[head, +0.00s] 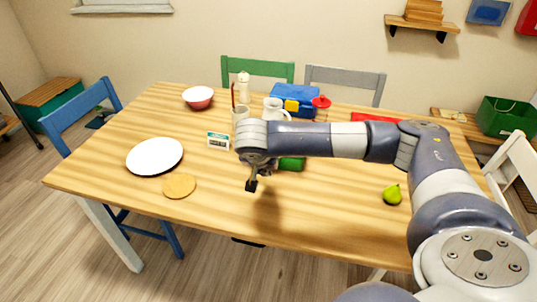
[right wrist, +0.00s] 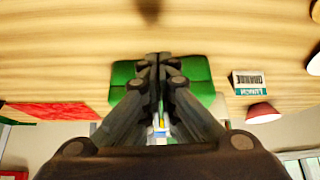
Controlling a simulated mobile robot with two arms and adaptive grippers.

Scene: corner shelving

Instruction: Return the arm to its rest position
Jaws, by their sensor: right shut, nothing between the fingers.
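My right arm (head: 345,140) reaches in from the right over the wooden table (head: 330,212). Its gripper (head: 251,186) hangs above the middle of the table, and its shadow falls on the wood below. In the right wrist view the two fingers of the right gripper (right wrist: 155,62) are together, with nothing held between them. A green object (head: 291,164) lies behind the gripper, partly hidden by the arm; it also shows in the right wrist view behind the fingers (right wrist: 197,72). My left gripper is not in view.
On the table are a white plate (head: 155,156), a round tan disc (head: 179,186), a small card (head: 218,141), a bowl (head: 198,98), a blue box (head: 296,98), a white pitcher (head: 276,110) and a green pear (head: 392,195). Chairs stand around it. The front table area is clear.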

